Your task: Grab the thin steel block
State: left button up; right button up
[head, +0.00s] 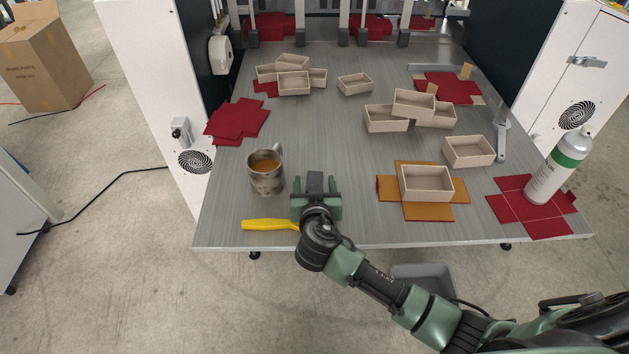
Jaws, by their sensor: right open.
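A small dark grey block (315,182), which looks like the thin steel block, stands near the front of the grey table, right of the mug. My right gripper (316,200) is open right at it, with its green fingers to the left and right. The gripper hides the block's lower part, and I cannot tell whether the fingers touch it. My left gripper is not in view.
A mug of brown liquid (266,174) stands close left of the gripper; a yellow-handled tool (269,225) lies at the front edge. An open box on an orange sheet (427,184) and a spray can (558,166) are to the right. The table (330,130) is clear behind the block.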

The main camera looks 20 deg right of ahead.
jog(key=shift+s, duration=0.1)
grip_shut()
jog(key=shift+r, duration=0.15)
